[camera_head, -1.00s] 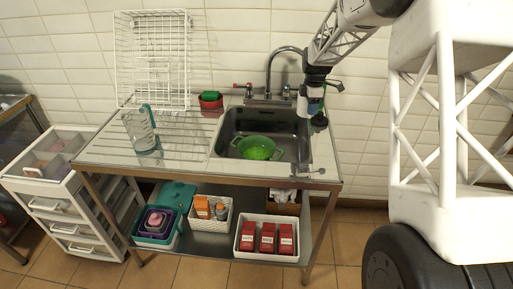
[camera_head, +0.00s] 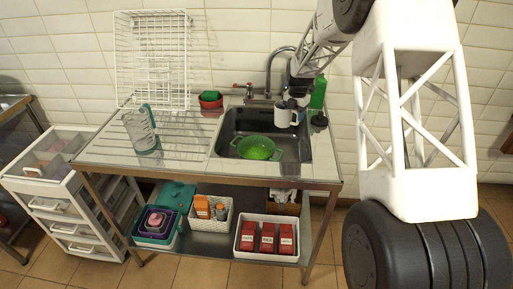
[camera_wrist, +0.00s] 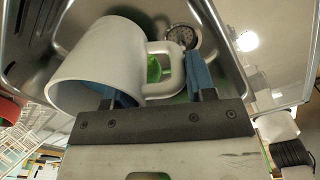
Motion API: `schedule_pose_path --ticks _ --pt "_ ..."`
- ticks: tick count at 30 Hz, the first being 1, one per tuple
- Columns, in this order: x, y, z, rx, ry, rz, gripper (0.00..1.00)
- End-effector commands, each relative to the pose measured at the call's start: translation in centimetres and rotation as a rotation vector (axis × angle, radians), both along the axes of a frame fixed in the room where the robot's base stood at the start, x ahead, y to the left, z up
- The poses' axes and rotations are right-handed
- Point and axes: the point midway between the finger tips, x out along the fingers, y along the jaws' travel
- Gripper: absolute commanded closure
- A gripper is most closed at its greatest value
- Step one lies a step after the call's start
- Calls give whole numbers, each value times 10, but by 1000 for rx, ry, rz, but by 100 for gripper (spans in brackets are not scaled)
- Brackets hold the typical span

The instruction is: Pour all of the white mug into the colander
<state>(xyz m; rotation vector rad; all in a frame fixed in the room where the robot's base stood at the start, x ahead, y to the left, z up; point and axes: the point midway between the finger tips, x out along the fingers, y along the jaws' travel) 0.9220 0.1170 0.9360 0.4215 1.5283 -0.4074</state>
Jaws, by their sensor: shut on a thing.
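The white mug (camera_head: 284,117) is held above the right part of the sink, behind and to the right of the colander. My gripper (camera_head: 295,111) is shut on its handle. In the wrist view the mug (camera_wrist: 92,70) fills the left side, with its handle between the two blue-padded fingers of my gripper (camera_wrist: 158,84). The mug looks roughly upright in the head view; its contents are not visible. The green colander (camera_head: 257,148) sits in the sink basin. A bit of green, probably the colander, shows behind the mug handle in the wrist view (camera_wrist: 153,68).
The tap (camera_head: 283,52) rises behind the sink (camera_head: 229,127). A green bottle (camera_head: 319,92) and a dark round object (camera_head: 319,120) stand right of the sink. A clear jug (camera_head: 141,130) and a white wire rack (camera_head: 153,60) are to the left. The drainboard between is mostly clear.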

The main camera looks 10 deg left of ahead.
Motion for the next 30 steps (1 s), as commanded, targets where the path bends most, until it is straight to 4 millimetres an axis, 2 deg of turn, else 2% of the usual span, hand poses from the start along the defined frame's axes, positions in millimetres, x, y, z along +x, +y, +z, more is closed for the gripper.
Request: schedule_pose_path --ticks 6,18,24,30 --pt "17 10 -15 1 0 172 92" --pt "55 23 -34 2 -1 428 92" --pt "66 27 -38 2 -3 502 92" --pt "70 28 -40 1 -2 528 92"
